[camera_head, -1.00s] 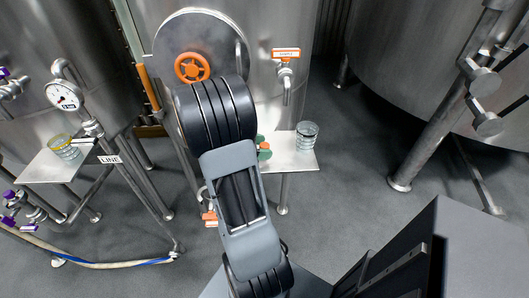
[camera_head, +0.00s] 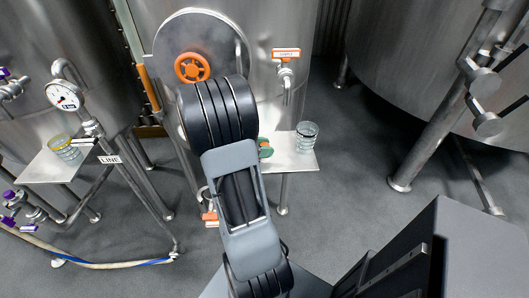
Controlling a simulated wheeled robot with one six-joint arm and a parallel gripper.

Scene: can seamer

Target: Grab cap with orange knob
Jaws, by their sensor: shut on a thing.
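My gripper is hidden behind my own arm, so I cannot see its fingers or what is between them. I cannot make out a cap with an orange knob for certain. The rest of that piece is hidden by the arm.
A clear glass (camera_head: 307,136) stands on the shelf's right side. Above are a tap with an orange handle (camera_head: 286,54) and a tank door with an orange handwheel (camera_head: 192,67). A gauge pipe (camera_head: 64,95) stands left. Open floor lies right.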

